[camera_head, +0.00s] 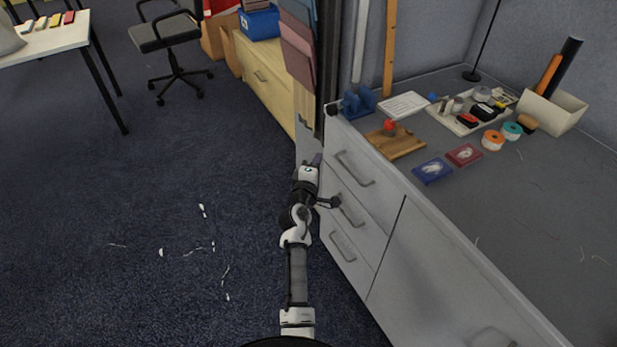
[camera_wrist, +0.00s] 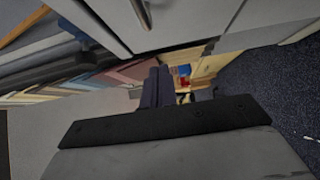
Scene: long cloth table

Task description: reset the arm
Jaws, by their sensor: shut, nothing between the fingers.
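My arm (camera_head: 297,270) stretches forward from the bottom of the head view, over the floor beside the grey drawer cabinet (camera_head: 385,235). My gripper (camera_head: 316,159) is at its far end, close to the cabinet's front left corner. In the wrist view my gripper's two dark fingers (camera_wrist: 157,86) lie side by side, shut, with nothing held between them. I cannot tell from the head view whether any part of the arm touches the cabinet front.
Drawer handles (camera_head: 353,169) stick out just right of my arm. The counter holds a wooden board (camera_head: 395,143), a white tray (camera_head: 468,118), tape rolls and small boxes. A wooden cabinet (camera_head: 262,80) stands ahead, an office chair (camera_head: 170,45) farther left. The carpet (camera_head: 120,220) to the left has small white scraps.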

